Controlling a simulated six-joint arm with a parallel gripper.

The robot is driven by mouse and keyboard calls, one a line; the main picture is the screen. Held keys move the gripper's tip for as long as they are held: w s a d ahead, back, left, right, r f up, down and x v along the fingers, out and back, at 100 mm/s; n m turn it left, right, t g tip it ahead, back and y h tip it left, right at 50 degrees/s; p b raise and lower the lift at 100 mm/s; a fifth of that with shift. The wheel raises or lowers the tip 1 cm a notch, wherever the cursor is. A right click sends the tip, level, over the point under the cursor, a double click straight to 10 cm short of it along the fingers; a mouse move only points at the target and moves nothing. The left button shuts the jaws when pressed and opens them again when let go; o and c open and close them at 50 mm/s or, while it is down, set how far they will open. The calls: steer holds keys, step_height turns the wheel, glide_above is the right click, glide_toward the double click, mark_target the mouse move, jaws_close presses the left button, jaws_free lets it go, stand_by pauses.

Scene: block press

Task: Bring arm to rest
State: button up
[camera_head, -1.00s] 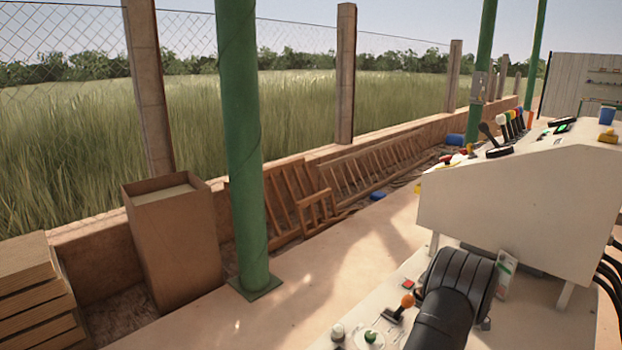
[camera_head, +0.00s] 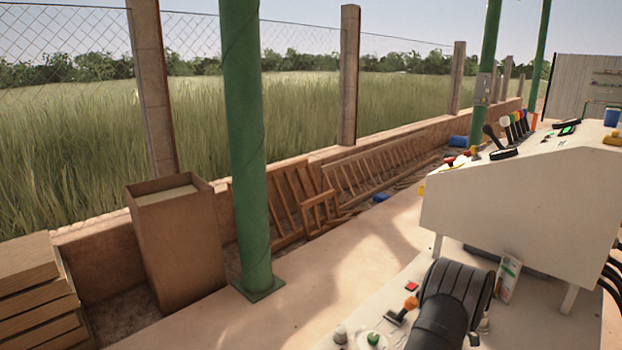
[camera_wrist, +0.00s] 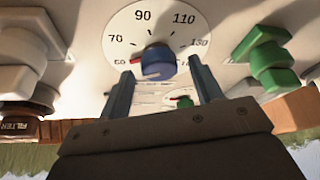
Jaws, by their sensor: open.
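My arm (camera_head: 448,300) shows as a dark, rounded link at the bottom of the head view, low over the control panel; my gripper is out of sight there. In the wrist view my gripper (camera_wrist: 160,67) has its two fingers wide apart, with nothing held between them. A blue knob (camera_wrist: 158,64) on a white round dial (camera_wrist: 125,28) shows between and beyond the fingers. I cannot tell how far the fingers are from the panel.
A green knob (camera_wrist: 268,60) and a white knob (camera_wrist: 25,45) flank the dial. An orange-topped lever (camera_head: 410,303) and a white carton (camera_head: 509,278) stand near my arm. The large console (camera_head: 520,205) rises behind. A green post (camera_head: 245,150) stands left; the floor between is clear.

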steer(key=v, duration=1.7)
steer(key=x, duration=1.7)
steer(key=shift+a+f, duration=0.15)
steer(key=shift+f, duration=0.1)
steer(key=shift+r+m+t, duration=0.1)
steer(key=shift+m+t, duration=0.3)
steer(key=shift+m, duration=0.5)
steer(key=m+h, duration=0.1)
steer(key=m, duration=0.2)
steer(key=m+t+h, duration=0.1)
steer(key=m, duration=0.2)
steer(key=shift+s+a, duration=0.15)
steer(key=m+h, duration=0.1)
steer(key=m, duration=0.1)
steer(key=m+t, duration=0.1)
steer(key=m, duration=0.1)
steer(key=shift+a+m+h, duration=0.1)
steer(key=shift+m+h, duration=0.3)
steer(key=shift+a+m+h, duration=0.1)
steer(key=shift+m+h, duration=0.8)
steer(key=shift+m, duration=1.2)
steer(key=shift+o, duration=0.2)
